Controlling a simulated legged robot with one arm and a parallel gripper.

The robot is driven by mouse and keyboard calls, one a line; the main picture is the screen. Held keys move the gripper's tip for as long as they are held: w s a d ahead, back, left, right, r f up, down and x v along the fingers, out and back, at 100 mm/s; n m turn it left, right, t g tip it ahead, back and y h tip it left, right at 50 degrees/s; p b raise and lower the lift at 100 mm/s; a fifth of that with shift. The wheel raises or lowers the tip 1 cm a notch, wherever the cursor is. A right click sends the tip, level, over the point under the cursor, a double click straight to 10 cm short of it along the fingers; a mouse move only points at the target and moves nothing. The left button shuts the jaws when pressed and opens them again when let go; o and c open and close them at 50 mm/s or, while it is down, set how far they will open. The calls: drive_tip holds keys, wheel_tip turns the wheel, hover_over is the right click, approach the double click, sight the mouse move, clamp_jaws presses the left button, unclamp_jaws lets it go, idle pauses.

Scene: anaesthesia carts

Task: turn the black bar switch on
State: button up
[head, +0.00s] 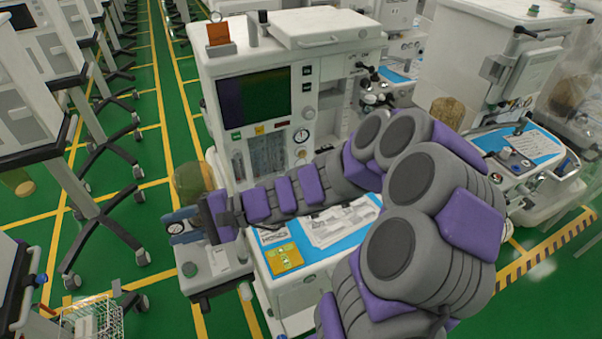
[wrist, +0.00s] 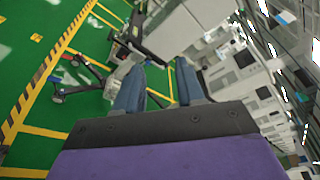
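The anaesthesia cart (head: 330,45) stands in the middle of the head view, with a dark screen (head: 255,98) and dials on its front. A small black lever-like part (head: 366,68) shows on its upper right side; I cannot tell whether it is the black bar switch or how it is set. My gripper (head: 176,227) is at the left of the cart's lower front, pointing left, away from that part. In the wrist view my gripper (wrist: 159,68) has its two blue fingers apart, with nothing between them.
A blue-topped work surface (head: 340,225) with papers and a yellow card (head: 285,258) lies below my arm. Another cart (head: 500,60) stands at right. Wheeled stands (head: 95,205) line the left. Green floor is free between.

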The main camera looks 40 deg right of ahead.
drive_tip(key=w+d+f+m+t+h+p, duration=0.2)
drive_tip(key=w+d+m+t+h, duration=0.4)
drive_tip(key=d, duration=0.5)
drive_tip(key=w+d+f+m+t+h+p, duration=0.2)
drive_tip(key=w+d+m+t, duration=0.1)
drive_tip(key=d+m, duration=0.65)
drive_tip(key=s+d+f+m+g+h+p, duration=0.2)
drive_tip(key=s+d+f+m+h, duration=0.35)
drive_tip(key=d+f, duration=0.35)
drive_tip(key=s+d+f+m+g+h+p, duration=0.1)
drive_tip(key=s+d+f+m+h, duration=0.3)
drive_tip(key=d+f+m, duration=0.5)
drive_tip(key=w+d+f+n+b, duration=0.1)
drive_tip(key=w, duration=0.4)
drive_tip(key=w+d+f+n+b, duration=0.1)
drive_tip(key=w+d+f+b, duration=0.1)
drive_tip(key=w, duration=0.2)
drive_tip(key=w+d+f+n+b, duration=0.1)
drive_tip(key=w+d+b, duration=0.1)
drive_tip(key=w, duration=0.3)
drive_tip(key=shift+w+d+f, duration=0.25)
drive_tip(key=shift+w+f, duration=0.1)
drive_tip(key=shift+f, duration=0.05)
drive_tip(key=shift+w+d+f, duration=0.1)
drive_tip(key=shift+w+d, duration=0.05)
drive_tip(key=shift+w, duration=0.5)
clamp_jaws()
